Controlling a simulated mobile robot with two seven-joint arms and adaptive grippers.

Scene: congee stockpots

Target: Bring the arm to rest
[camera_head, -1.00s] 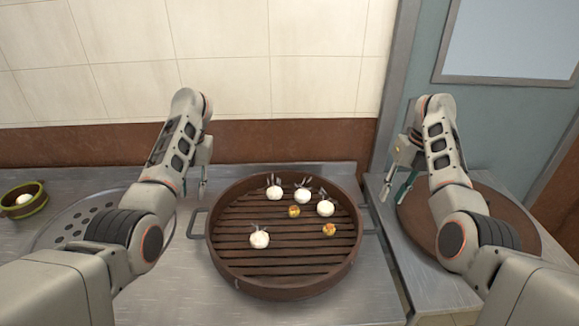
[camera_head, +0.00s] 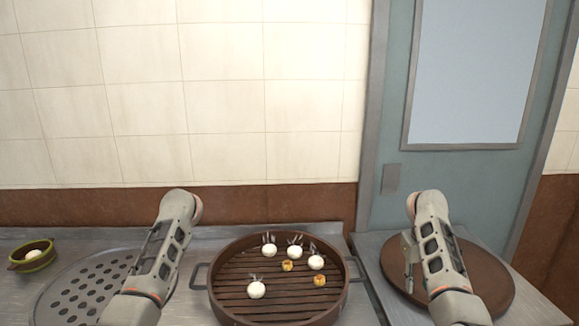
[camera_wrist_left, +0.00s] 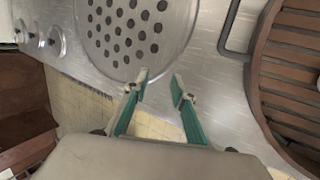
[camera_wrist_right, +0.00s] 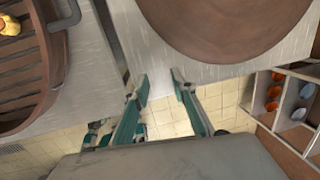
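My left arm reaches in from the left in the head view, between the perforated round plate (camera_head: 88,287) and the steamer. My left gripper (camera_wrist_left: 160,84) is open and empty in the left wrist view, above the counter's front edge. My right arm reaches in over the round brown lid (camera_head: 490,289) in the head view. My right gripper (camera_wrist_right: 158,82) is open and empty in the right wrist view, with the lid beyond its tips. In the head view the fingers of both grippers are mostly hidden by the arms.
The round brown steamer (camera_head: 230,293) stands mid-counter, holding several white buns and two yellow pieces. A small green-rimmed bowl (camera_head: 22,264) with a white bun is at far left. A tiled wall (camera_head: 225,100) and a blue-grey door (camera_head: 400,215) stand behind.

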